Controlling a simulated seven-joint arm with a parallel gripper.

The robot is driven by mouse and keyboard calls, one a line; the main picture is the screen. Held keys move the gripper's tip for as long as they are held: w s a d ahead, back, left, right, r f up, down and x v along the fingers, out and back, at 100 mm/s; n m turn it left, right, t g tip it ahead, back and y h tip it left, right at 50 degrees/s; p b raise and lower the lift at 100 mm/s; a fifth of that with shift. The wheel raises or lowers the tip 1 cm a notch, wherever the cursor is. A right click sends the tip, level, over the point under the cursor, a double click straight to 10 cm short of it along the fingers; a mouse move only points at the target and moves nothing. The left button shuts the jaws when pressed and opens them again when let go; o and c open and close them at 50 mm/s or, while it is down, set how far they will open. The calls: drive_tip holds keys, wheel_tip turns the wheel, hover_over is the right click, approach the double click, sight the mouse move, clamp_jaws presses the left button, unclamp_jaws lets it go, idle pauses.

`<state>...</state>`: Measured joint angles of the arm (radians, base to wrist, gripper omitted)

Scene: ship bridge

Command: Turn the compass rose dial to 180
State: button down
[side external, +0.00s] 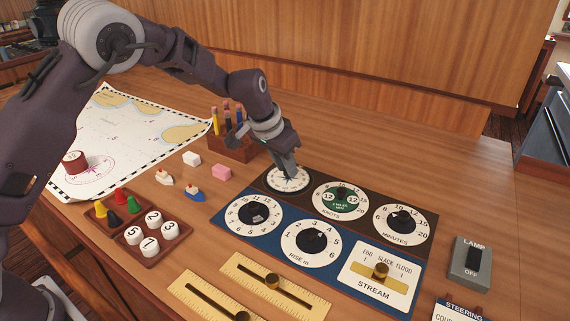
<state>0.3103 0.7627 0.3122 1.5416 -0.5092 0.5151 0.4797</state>
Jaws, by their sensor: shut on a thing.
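The compass rose dial (289,186) is a white round dial with dark markings at the far left corner of the dial panel. My gripper (287,174) reaches down onto the middle of it from above and is shut on its knob. The fingers hide the knob and the dial's centre. I cannot read the number it points to.
A knots dial (342,214) and a minutes dial (403,238) stand to the right on the brown panel. More dials, such as the rise dial (311,253), are on the blue panel in front. A pen holder (235,147) stands close behind, and a pink block (221,172) is left.

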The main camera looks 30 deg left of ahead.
drive_tip(key=n, duration=0.2)
drive_tip(key=n+y, duration=0.1)
drive_tip(key=n, duration=0.1)
drive_tip(key=n+y, duration=0.1)
drive_tip(key=n, duration=0.1)
drive_tip(key=shift+d+n, duration=0.3)
drive_tip(key=n+y, duration=0.1)
drive_tip(key=n, duration=0.2)
drive_tip(key=n+g+y, duration=0.1)
drive_tip(key=n, duration=0.2)
drive_tip(key=shift+w+d+n+g+y, duration=0.15)
drive_tip(key=shift+d+n+g+y, duration=0.05)
drive_tip(key=shift+n+g+y, duration=0.1)
drive_tip(key=c, duration=1.3)
unclamp_jaws()
drive_tip(key=shift+o, duration=0.2)
drive_tip(key=v, duration=0.7)
drive_tip(key=shift+w+r, duration=0.1)
